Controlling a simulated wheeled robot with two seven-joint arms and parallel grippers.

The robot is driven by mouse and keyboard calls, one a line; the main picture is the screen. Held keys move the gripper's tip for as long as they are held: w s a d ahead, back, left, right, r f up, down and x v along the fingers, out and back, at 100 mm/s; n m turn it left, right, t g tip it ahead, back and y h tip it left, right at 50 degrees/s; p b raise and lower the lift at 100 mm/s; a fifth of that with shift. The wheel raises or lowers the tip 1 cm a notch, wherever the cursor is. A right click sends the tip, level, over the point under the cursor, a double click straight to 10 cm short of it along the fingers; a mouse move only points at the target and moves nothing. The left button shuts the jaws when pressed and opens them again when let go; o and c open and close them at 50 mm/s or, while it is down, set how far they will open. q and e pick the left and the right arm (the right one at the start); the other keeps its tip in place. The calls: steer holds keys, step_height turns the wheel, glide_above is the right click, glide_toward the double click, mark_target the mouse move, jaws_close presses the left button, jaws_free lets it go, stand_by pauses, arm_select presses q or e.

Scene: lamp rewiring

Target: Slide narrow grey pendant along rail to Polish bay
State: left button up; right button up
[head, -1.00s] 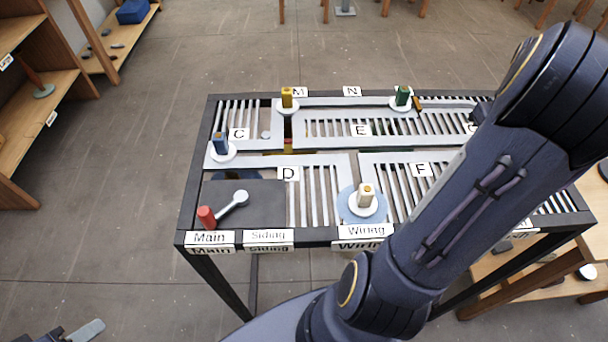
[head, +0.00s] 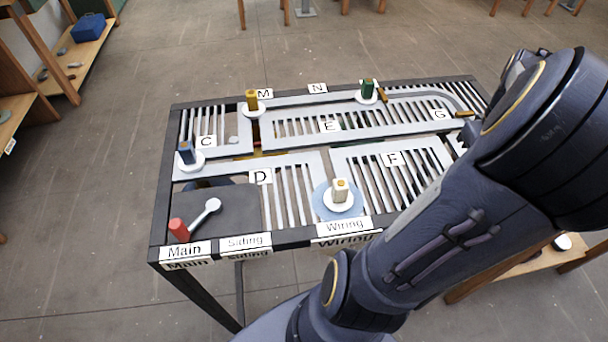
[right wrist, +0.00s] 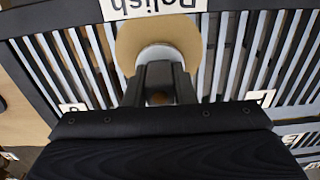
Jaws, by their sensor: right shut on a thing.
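My right gripper (right wrist: 160,82) is shut on a pendant (right wrist: 159,53) in the right wrist view. The pendant's pale round base shows beyond the fingertips, over a tan disc (right wrist: 130,45) beside the Polish label (right wrist: 152,6). The fingers hide most of its body, so its width and colour are hard to tell. In the head view my right arm covers the right part of the rail table (head: 165,190), including this gripper and the Polish bay. My left gripper is not in view.
Other pendants stand on the table: yellow (head: 251,100), green (head: 368,90), blue (head: 186,153) and cream (head: 340,190), the last on a blue disc at Wiring. A red-knobbed lever (head: 179,230) is at Main. An orange-brown bar (head: 465,114) lies near label G.

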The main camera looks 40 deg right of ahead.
steer(key=shift+s+a, duration=0.4)
steer(key=shift+s, duration=0.2)
steer(key=o, duration=1)
steer(key=shift+d+r, duration=0.1)
steer(key=shift+r, duration=0.25)
step_height(320, 180, up, 7)
